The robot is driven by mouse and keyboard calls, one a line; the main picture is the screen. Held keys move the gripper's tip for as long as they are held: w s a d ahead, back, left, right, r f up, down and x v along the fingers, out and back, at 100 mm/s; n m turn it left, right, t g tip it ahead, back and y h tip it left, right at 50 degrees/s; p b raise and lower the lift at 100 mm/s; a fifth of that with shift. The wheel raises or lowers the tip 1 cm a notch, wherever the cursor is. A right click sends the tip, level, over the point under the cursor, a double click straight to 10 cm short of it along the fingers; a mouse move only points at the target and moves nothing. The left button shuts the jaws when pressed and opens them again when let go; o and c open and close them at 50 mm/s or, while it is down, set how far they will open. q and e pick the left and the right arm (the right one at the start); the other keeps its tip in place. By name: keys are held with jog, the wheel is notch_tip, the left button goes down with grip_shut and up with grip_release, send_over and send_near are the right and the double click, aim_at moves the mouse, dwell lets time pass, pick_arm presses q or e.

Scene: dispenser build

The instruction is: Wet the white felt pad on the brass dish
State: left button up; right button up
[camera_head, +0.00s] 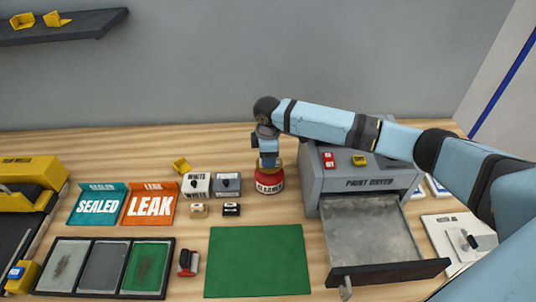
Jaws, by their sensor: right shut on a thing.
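A red can (270,182) with white lettering stands on the table left of the grey drawer box. A brass-coloured edge (279,169) shows at its top, mostly behind my gripper. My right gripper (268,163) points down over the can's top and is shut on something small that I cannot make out. I cannot tell whether it touches the brass part. I see no white felt pad for certain. A white block (197,186) labelled WHITE with a dark knob stands to the left, beside a grey block (227,185) with a dark knob. My left gripper is not in view.
The grey drawer box (368,183) has its drawer (367,240) pulled open towards the front. A green mat (258,262) lies bare in front of the can.

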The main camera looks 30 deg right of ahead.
jog(key=shift+f, duration=0.6)
dwell(0.4)
dwell(0.5)
jog(key=shift+r+p, duration=0.75)
jog(key=shift+p, duration=0.05)
notch_tip(320, 180, up, 4)
jog(key=p, duration=0.4)
jog(key=shift+p, duration=0.4)
jog(key=shift+r+p, duration=0.8)
jog(key=shift+p, duration=0.1)
